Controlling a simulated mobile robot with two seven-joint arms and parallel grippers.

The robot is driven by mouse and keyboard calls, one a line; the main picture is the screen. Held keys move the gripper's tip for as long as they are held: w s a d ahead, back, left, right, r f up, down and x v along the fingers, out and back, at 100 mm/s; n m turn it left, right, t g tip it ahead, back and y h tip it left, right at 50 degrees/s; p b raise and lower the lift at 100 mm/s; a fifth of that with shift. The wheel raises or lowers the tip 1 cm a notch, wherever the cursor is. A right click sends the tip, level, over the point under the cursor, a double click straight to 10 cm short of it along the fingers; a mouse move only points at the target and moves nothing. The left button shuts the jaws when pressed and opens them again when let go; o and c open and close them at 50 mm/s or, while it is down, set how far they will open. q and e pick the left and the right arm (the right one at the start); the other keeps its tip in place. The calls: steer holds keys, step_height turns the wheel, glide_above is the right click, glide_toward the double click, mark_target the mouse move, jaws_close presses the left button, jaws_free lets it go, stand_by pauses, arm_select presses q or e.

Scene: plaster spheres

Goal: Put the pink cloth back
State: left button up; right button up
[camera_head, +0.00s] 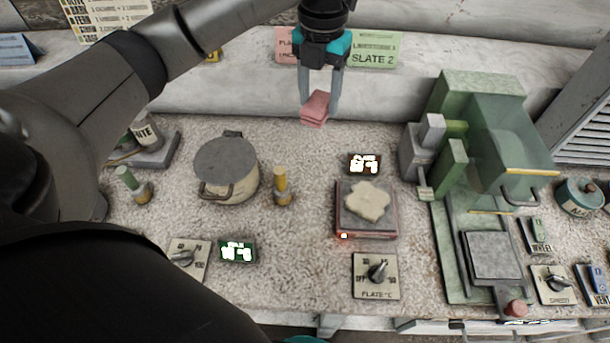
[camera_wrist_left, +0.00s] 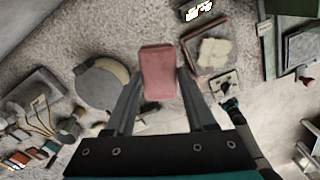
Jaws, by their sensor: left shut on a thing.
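The pink cloth (camera_head: 315,108) is a small folded block held between the fingertips of my left gripper (camera_head: 319,100). It is above the back of the speckled worktop, in front of the pale wall ledge. In the left wrist view the cloth (camera_wrist_left: 157,72) sits between the two fingers (camera_wrist_left: 155,85) and covers part of the worktop behind it.
A lidded pot (camera_head: 227,168) and a yellow-topped bottle (camera_head: 281,187) stand left of a hot plate (camera_head: 366,229) bearing a pale flat lump (camera_head: 367,201). A green machine (camera_head: 478,145) fills the right.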

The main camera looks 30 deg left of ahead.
arm_select(q)
steer(key=shift+f, duration=0.15)
step_height(320, 180, down, 20)
steer(key=b, duration=0.3)
steer(key=shift+r+b, duration=0.2)
steer(key=shift+b, duration=0.15)
steer(key=shift+f, duration=0.15)
steer(key=o, duration=1.2)
step_height(320, 180, up, 12)
steer(key=p, duration=0.2)
steer(key=shift+r, duration=0.2)
